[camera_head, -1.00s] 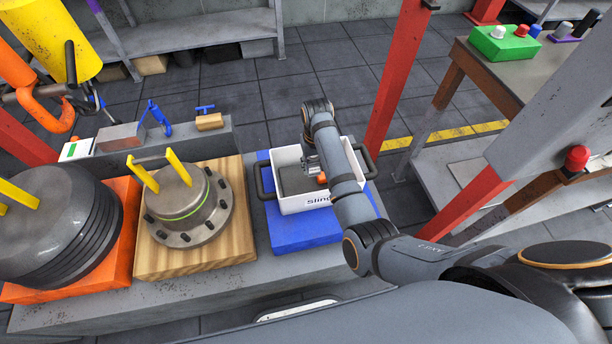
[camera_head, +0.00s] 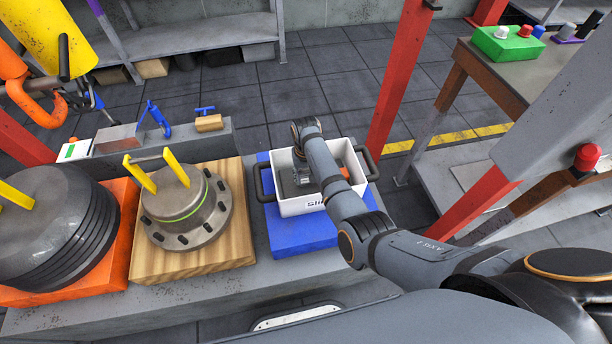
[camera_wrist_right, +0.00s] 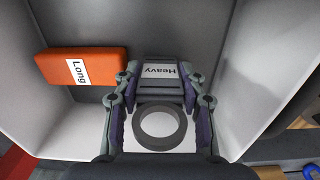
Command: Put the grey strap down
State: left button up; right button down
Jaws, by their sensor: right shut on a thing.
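The grey strap (camera_wrist_right: 162,62), with a white label reading "Heavy", is between the fingers of my right gripper (camera_wrist_right: 160,92), which is shut on it. In the head view my right gripper (camera_head: 301,176) reaches down inside the white bin (camera_head: 290,208), and the arm hides much of the bin. I cannot tell whether the grey strap touches the bin floor. My left gripper is not in view.
The bin has dark side handles and stands on a blue pad (camera_head: 292,240). A metal hub (camera_head: 186,210) on a wooden board (camera_head: 196,262) stands to its left, with dark stacked discs (camera_head: 60,235) beyond. A red post (camera_head: 395,80) rises behind the bin at right.

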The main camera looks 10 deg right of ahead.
aim_at(306, 173)
jog(key=c, duration=0.8)
grip_release()
jog(key=shift+o, duration=0.2)
notch_tip(306, 173, up, 12)
jog(key=shift+r+p, duration=0.1)
jog(key=shift+p, duration=1)
